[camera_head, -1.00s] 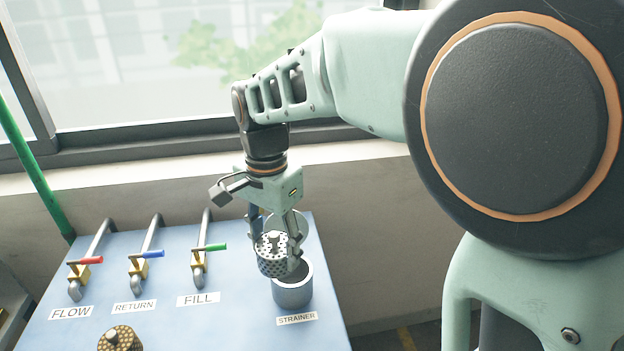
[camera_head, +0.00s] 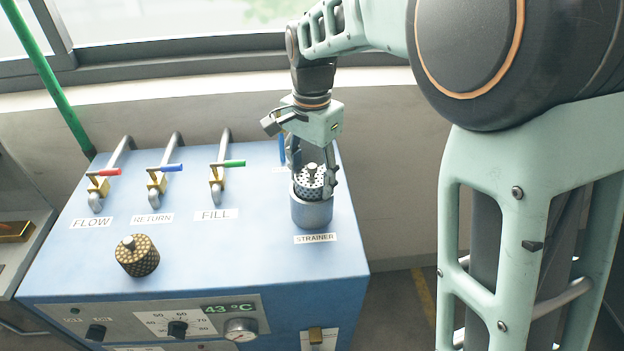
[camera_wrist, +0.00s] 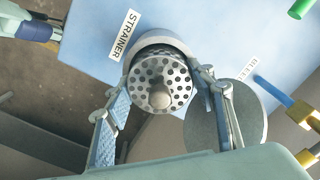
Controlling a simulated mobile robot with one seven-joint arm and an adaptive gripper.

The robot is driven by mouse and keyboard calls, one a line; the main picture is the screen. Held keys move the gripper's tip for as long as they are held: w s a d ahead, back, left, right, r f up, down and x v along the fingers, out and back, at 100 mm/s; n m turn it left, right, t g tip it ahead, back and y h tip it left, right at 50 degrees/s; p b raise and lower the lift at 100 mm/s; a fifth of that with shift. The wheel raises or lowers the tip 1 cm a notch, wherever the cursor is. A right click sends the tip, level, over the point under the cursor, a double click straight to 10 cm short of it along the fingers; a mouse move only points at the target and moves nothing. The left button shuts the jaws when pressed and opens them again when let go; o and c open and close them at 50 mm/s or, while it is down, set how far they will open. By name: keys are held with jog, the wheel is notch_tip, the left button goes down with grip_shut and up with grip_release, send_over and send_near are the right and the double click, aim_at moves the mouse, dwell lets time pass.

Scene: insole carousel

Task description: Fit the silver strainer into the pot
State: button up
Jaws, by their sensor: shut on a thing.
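The silver strainer (camera_head: 309,184) is a perforated cylinder with a knob on top. My gripper (camera_head: 312,172) is shut on it from above. The strainer is at the mouth of the grey pot (camera_head: 312,212), with its upper part showing above the rim. In the wrist view the strainer's holed top (camera_wrist: 163,84) and knob lie between my two fingers, and the pot's rim (camera_wrist: 160,42) shows behind it. How deep the strainer sits is hidden by the pot wall.
A brass-coloured strainer (camera_head: 137,255) stands on the blue console (camera_head: 200,240) at the left. Red, blue and green handled valves (camera_head: 158,180) line the back left. A round grey lid (camera_wrist: 238,115) is beside the pot. Console space between the brass strainer and pot is clear.

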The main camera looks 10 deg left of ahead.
aim_at(312, 166)
jog(key=shift+f, duration=0.1)
jog(key=shift+s+f+b, duration=0.2)
jog(key=shift+f+b, duration=0.2)
jog(key=shift+f, duration=0.15)
jog(key=o, duration=0.9)
jog(key=shift+d+f, duration=0.1)
jog(key=o, duration=0.3)
jog(key=shift+w+f, duration=0.1)
jog(key=shift+o, duration=0.2)
jog(key=shift+r, duration=0.25)
notch_tip(312, 166, up, 13)
jog(key=shift+w+r+p, duration=0.1)
jog(key=shift+r+p, duration=0.05)
jog(key=shift+p, duration=0.4)
